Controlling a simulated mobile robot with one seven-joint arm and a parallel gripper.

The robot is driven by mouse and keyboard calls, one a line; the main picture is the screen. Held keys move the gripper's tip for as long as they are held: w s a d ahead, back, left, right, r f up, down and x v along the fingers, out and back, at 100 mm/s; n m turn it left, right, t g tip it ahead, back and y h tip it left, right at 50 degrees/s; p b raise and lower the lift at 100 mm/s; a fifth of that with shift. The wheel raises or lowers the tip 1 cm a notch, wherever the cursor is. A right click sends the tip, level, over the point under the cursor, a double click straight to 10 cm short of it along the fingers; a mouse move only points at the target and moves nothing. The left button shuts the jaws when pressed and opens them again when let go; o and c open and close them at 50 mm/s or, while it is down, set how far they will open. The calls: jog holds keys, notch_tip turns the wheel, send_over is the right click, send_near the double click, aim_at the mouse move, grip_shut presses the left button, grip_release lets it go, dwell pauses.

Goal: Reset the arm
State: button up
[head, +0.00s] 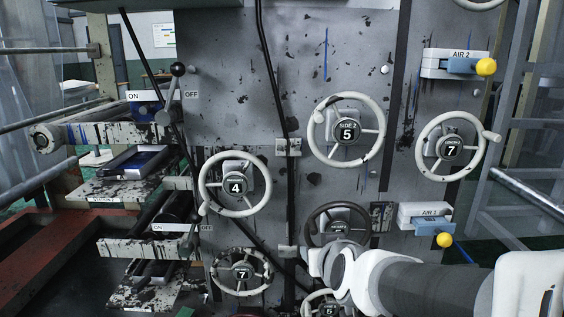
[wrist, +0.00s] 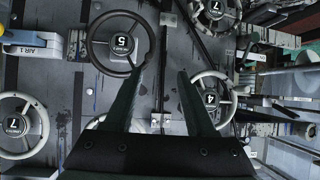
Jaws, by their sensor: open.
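My arm reaches in from the lower right of the head view, in front of the grey machine panel (head: 230,60). My gripper (wrist: 162,78) shows in the wrist view with its two dark fingers spread apart and nothing between them. In the head view the arm's end hides the fingers and part of the dark handwheel 5 (head: 318,222). That dark handwheel shows in the wrist view (wrist: 122,70) close to the left finger, which overlaps its rim. Whether they touch I cannot tell.
White handwheels marked 5 (head: 380,150) and 7 (head: 490,165) stick out above the arm. Yellow-knobbed levers AIR 2 (head: 485,67) and AIR 1 (head: 444,240) stand at the right. A black-knobbed ON/OFF lever (head: 178,69) and rollers (head: 125,134) are at left. A ladder-like frame (head: 480,180) stands far right.

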jog(key=s+d+m+g+h, duration=0.1)
jog(key=s+d+g, duration=0.25)
jog(key=s, duration=0.55)
jog(key=s+d+g, duration=0.3)
jog(key=s+d, duration=0.1)
jog(key=s, duration=0.6)
notch_tip(320, 180, up, 28)
jog(key=p, duration=2.7)
jog(key=shift+w+a+f, duration=0.15)
jog(key=shift+w+a, duration=0.2)
jog(key=shift+a, duration=0.1)
jog(key=shift+f+t, duration=0.15)
jog(key=shift+t, duration=0.1)
